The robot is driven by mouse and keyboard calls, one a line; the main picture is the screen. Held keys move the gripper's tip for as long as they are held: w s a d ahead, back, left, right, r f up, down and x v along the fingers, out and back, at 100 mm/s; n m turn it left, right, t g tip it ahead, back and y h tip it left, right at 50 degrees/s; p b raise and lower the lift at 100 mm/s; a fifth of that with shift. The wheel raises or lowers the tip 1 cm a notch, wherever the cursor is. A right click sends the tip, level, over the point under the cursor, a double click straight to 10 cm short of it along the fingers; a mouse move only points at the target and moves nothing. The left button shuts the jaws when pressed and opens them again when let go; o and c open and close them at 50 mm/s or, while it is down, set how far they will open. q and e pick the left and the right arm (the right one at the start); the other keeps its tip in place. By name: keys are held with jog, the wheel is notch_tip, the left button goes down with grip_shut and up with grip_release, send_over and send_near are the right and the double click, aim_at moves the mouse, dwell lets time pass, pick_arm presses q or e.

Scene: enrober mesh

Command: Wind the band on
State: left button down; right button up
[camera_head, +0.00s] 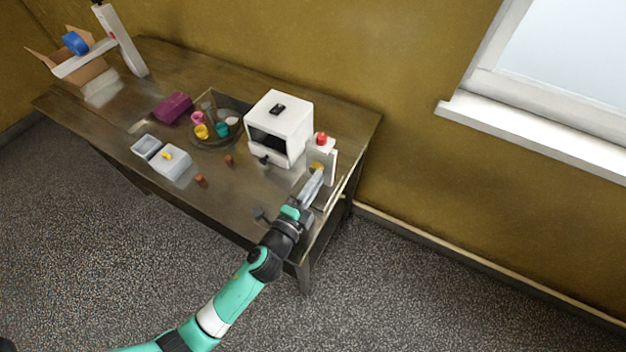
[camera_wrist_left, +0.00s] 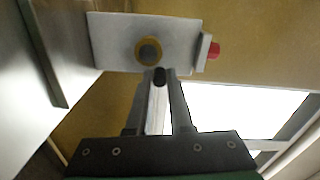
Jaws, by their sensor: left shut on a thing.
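The white machine (camera_head: 283,127) stands near the table's right end with a dark opening in its front. Beside it a white post (camera_head: 331,165) bears a red button (camera_head: 321,139) and a yellow knob (camera_head: 317,166). My left gripper (camera_head: 314,178) reaches the knob. In the wrist view its fingertips (camera_wrist_left: 160,78) are shut on a small dark handle just below the yellow ring. I cannot make out a band or mesh.
A cardboard box (camera_head: 84,77) and white stand (camera_head: 126,45) are far left.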

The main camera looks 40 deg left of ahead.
pick_arm(q)
jog(key=m, duration=0.3)
jog(key=shift+d+f+m, duration=0.25)
jog(key=shift+f+m, duration=0.05)
jog(key=shift+f, duration=0.1)
jog(key=shift+f+m, duration=0.25)
jog(key=shift+m, duration=0.6)
jog(key=shift+f+m, duration=0.2)
jog(key=shift+m, duration=0.65)
jog(key=c, duration=0.8)
grip_release()
jog(key=b+v, duration=0.1)
jog(key=v, duration=1)
jog(key=shift+s+d, duration=0.1)
jog(key=shift+s, duration=0.2)
jog(key=shift+w, duration=0.1)
